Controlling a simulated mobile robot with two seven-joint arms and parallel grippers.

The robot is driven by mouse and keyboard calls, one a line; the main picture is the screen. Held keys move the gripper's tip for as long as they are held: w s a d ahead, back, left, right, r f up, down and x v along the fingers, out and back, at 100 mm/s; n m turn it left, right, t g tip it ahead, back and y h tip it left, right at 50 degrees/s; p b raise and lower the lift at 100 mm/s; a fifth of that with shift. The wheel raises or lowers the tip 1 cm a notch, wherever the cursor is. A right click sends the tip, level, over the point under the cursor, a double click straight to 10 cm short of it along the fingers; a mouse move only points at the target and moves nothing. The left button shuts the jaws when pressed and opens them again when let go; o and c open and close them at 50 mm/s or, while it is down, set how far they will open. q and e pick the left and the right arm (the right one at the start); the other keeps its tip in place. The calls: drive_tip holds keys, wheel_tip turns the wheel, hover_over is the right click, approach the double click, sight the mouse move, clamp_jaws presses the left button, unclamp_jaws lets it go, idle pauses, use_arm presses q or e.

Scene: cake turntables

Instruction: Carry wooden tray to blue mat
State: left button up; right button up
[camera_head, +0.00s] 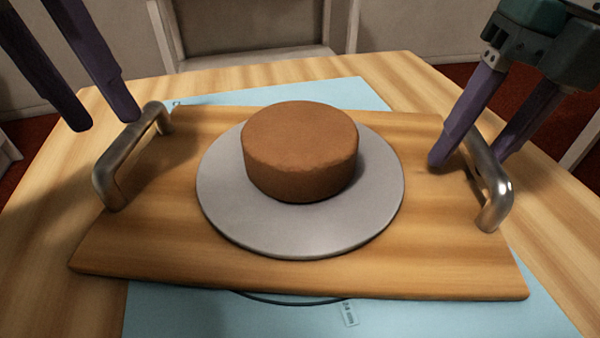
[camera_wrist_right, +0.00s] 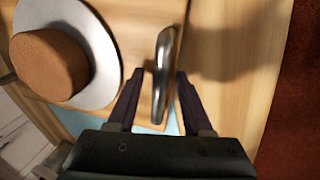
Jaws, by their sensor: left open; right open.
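The wooden tray (camera_head: 130,245) lies over the light blue mat (camera_head: 170,312), whose edges show behind and in front of it. A grey round turntable (camera_head: 300,235) with a brown cake (camera_head: 300,150) sits on the tray. My left gripper (camera_head: 108,122) is open, above and beside the tray's left metal handle (camera_head: 108,175). My right gripper (camera_head: 468,164) is open, with its fingers on either side of the right handle (camera_head: 492,190). In the right wrist view the right handle (camera_wrist_right: 161,75) stands between the open fingers, with gaps visible.
The wooden table (camera_head: 50,215) has free room left and right of the tray. A dark curved line and a small label (camera_head: 348,314) show on the mat in front. A pale chair-like piece (camera_head: 255,30) stands behind the table.

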drive_tip(key=shift+r, duration=0.45)
use_arm(q)
wheel_tip(320, 180, up, 7)
drive_tip(key=a, duration=0.1)
drive_tip(key=shift+a, duration=0.2)
use_arm(e)
wheel_tip(320, 180, up, 11)
drive_tip(key=d, duration=0.2)
drive_tip(key=shift+d, duration=0.15)
use_arm(q)
drive_tip(key=shift+f, duration=0.1)
use_arm(e)
drive_tip(key=shift+s, duration=0.1)
